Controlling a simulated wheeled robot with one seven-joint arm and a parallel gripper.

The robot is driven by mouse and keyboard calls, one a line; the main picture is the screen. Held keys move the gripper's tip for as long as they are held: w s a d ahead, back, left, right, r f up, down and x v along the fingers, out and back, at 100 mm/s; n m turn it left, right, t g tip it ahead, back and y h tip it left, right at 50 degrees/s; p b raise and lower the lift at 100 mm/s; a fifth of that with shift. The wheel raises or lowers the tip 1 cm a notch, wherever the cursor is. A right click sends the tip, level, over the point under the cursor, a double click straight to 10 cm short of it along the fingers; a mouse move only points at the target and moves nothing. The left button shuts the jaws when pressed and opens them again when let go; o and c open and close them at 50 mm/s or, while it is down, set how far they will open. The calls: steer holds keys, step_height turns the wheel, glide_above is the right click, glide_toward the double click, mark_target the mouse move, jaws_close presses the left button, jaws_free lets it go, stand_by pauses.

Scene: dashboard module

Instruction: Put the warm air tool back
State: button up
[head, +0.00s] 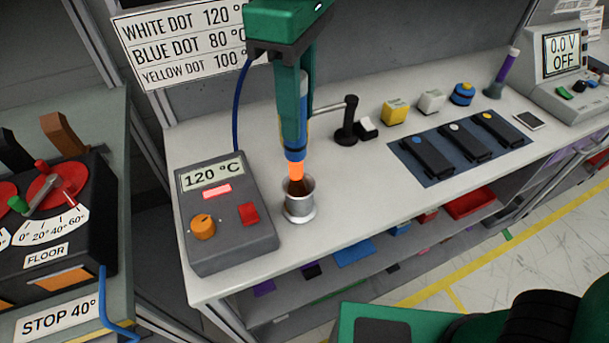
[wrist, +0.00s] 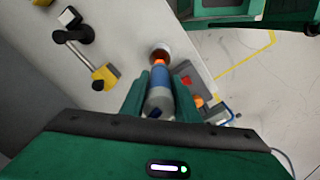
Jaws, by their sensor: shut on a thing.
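The warm air tool (head: 295,154) is a blue and grey cylinder with a glowing orange nozzle. It points down, close to upright. My gripper (head: 291,125) is shut around its body. In the wrist view the tool (wrist: 159,95) lies between my green fingers (wrist: 162,85). A silvery metal cup holder (head: 299,206) stands on the bench under the nozzle. The nozzle tip is at the cup's mouth; I cannot tell whether it is just above or slightly inside. The cup's inside looks reddish-brown. The cup also shows in the wrist view (wrist: 160,46).
A grey control box (head: 231,240), reading 120 °C, with an orange knob and red switch, stands left of the cup. A black post with an arm (head: 347,131) stands behind right. Yellow, white and blue blocks and a dark mat (head: 440,176) with black modules lie farther right.

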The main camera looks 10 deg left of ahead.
mark_target(300, 157)
step_height(300, 157, down, 6)
steer(key=shift+w+d+r, duration=0.1)
steer(key=shift+w+r, duration=0.05)
steer(key=shift+f, duration=1.9)
steer(key=o, duration=1)
steer(key=shift+o, duration=0.2)
step_height(300, 157, up, 12)
steer(key=shift+r, duration=0.1)
